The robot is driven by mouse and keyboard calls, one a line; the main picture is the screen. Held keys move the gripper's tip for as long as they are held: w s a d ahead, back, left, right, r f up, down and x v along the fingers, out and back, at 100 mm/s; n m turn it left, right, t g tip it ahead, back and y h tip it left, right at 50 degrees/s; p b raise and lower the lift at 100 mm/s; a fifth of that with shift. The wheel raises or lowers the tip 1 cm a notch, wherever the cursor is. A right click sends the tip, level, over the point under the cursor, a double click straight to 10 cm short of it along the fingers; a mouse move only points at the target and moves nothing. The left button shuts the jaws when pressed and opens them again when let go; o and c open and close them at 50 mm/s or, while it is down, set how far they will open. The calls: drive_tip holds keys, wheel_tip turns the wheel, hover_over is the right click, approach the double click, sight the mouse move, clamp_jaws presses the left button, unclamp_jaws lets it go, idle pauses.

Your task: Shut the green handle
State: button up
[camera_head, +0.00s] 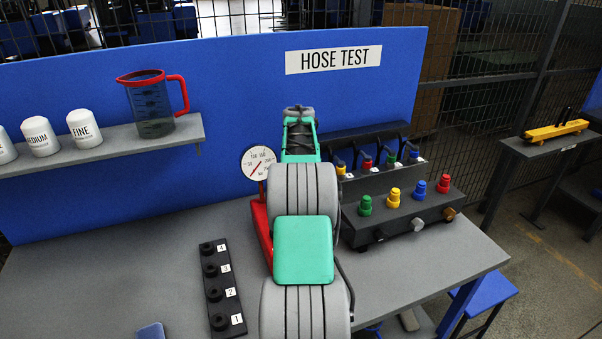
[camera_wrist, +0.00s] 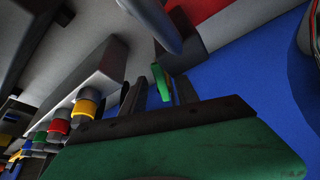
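In the wrist view, a small green handle (camera_wrist: 161,83) stands upright between the two dark fingers of my gripper (camera_wrist: 160,88). The fingers are apart, and gaps show between them and the handle. I see no clear contact. The handle lies near a grey block and in front of the blue panel. In the head view my arm covers the middle of the bench, and I cannot make out the handle or the fingertips there.
A black manifold (camera_head: 402,216) with coloured knobs and hose couplings stands right of my arm. Some couplings show at left in the wrist view (camera_wrist: 84,106). A round gauge (camera_head: 259,163) stands left of my arm. A numbered black strip (camera_head: 221,287) lies on the bench at left.

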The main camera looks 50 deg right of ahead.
drive_tip(key=shift+r, duration=0.1)
drive_tip(key=b+v, duration=0.1)
drive_tip(key=v, duration=0.6)
drive_tip(key=shift+a+r, duration=0.2)
drive_tip(key=shift+r, duration=0.1)
drive_tip(key=shift+c, duration=0.2)
